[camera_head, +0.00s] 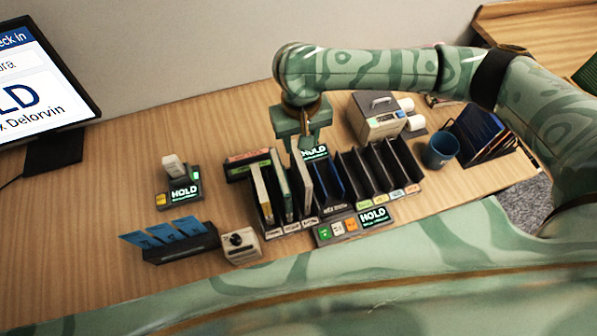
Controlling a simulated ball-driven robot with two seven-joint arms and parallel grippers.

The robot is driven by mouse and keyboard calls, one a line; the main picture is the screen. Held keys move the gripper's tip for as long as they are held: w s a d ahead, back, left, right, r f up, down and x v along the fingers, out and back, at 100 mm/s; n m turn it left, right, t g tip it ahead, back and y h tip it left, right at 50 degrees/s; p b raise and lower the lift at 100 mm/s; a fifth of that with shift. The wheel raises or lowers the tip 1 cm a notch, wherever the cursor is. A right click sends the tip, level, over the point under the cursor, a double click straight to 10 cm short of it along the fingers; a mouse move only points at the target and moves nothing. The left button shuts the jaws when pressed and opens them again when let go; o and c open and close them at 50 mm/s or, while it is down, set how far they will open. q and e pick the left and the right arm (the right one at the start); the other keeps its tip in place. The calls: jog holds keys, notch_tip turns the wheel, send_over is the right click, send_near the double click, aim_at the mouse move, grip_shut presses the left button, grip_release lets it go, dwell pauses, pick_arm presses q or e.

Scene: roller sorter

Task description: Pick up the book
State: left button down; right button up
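Several thin upright books stand in the left slots of a dark divided rack (325,208). They include a pale book (262,194), a green-edged book (281,187) and a whitish book (304,184). My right arm comes in from the right and arches over the rack. Its green gripper (299,146) points down at the top of the whitish book. Its fingertips are small and partly hidden, so I cannot tell whether they touch or grip the book. My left gripper is not in view.
A scanner stand (178,180) with a HOLD display, a holder with blue cards (180,245) and a small white device (241,246) sit left. A printer (378,118), blue mug (440,151) and dark file rack (482,135) stand right. A monitor (40,90) is far left.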

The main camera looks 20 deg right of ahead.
aim_at(300, 163)
notch_tip(300, 163, down, 10)
jog(key=b, duration=0.3)
jog(key=shift+r, duration=0.15)
jog(key=shift+f+b, duration=0.3)
jog(key=shift+f, duration=0.15)
jog(key=f+b, duration=0.1)
jog(key=f, duration=0.1)
jog(key=f+b, duration=0.1)
jog(key=f, duration=0.1)
jog(key=shift+s+f, duration=0.2)
jog(key=shift+f, duration=0.2)
jog(key=shift+c, duration=0.3)
grip_shut()
